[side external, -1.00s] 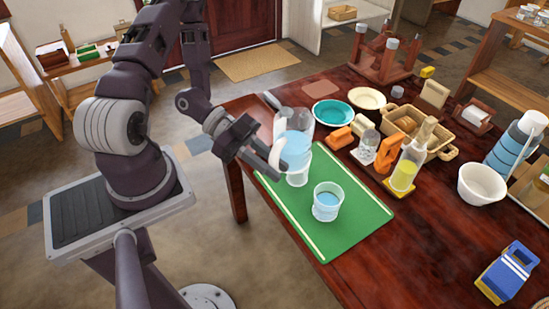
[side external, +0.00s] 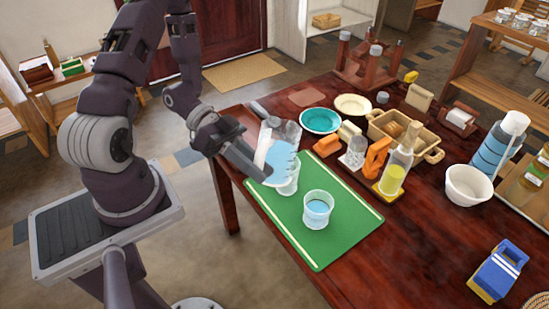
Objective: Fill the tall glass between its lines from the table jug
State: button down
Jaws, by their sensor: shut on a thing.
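My gripper (side external: 258,160) is shut on the clear jug (side external: 284,148), at its pale handle. The jug holds blue water and is tilted, held above the green mat (side external: 338,232).
Behind the mat are a teal bowl (side external: 320,120), a cream plate (side external: 353,105), an orange block (side external: 327,146) and a bottle of yellow liquid (side external: 396,172). A wicker basket (side external: 403,135) and a white bowl (side external: 468,186) stand farther right. The mat's front part is clear.

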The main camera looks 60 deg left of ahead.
dwell(0.3)
jog(key=shift+f+n+g+h, duration=0.1)
jog(key=shift+n+g+h, duration=0.3)
jog(key=shift+n, duration=0.5)
jog(key=shift+w+a+n+g+h, duration=0.1)
jog(key=shift+w+n+g+h, duration=0.25)
jog(key=shift+n, duration=0.55)
jog(key=shift+s, duration=0.1)
jog(key=shift+w+a+r+n+g+h, duration=0.3)
jog(key=shift+w+r+n+h, duration=0.15)
jog(key=shift+n, duration=0.45)
jog(key=shift+w, duration=0.2)
jog(key=shift+r, duration=0.1)
dwell(0.7)
